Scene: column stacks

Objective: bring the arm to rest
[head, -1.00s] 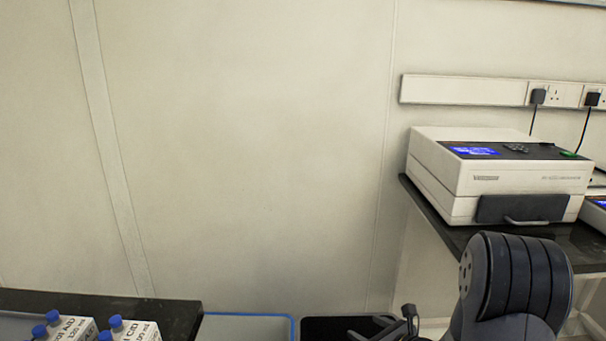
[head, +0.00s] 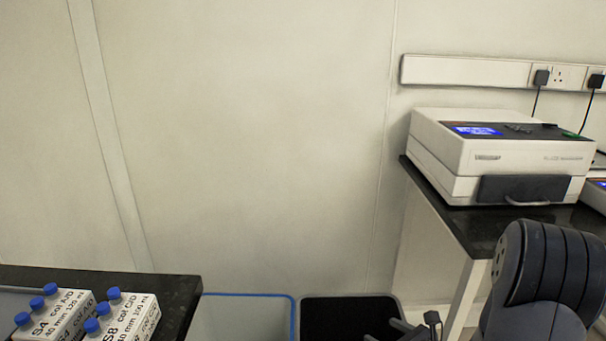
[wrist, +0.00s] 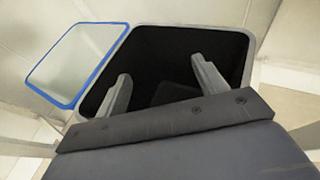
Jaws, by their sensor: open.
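My gripper (wrist: 160,90) is open in the wrist view, its two grey fingers apart with nothing between them. Behind the fingers is a black-lined bin (wrist: 165,45) with a grey rim. In the head view only a part of my gripper shows at the bottom edge, in front of the black bin (head: 345,312). My arm's dark rounded joint is at the lower right of that view.
A blue-rimmed bin (head: 245,312) stands left of the black one. At lower left, a dark bench (head: 175,290) bears white blocks with blue caps, labelled S4 (head: 58,318) and S8 (head: 130,320). A white instrument (head: 495,155) sits on the right bench (head: 425,200).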

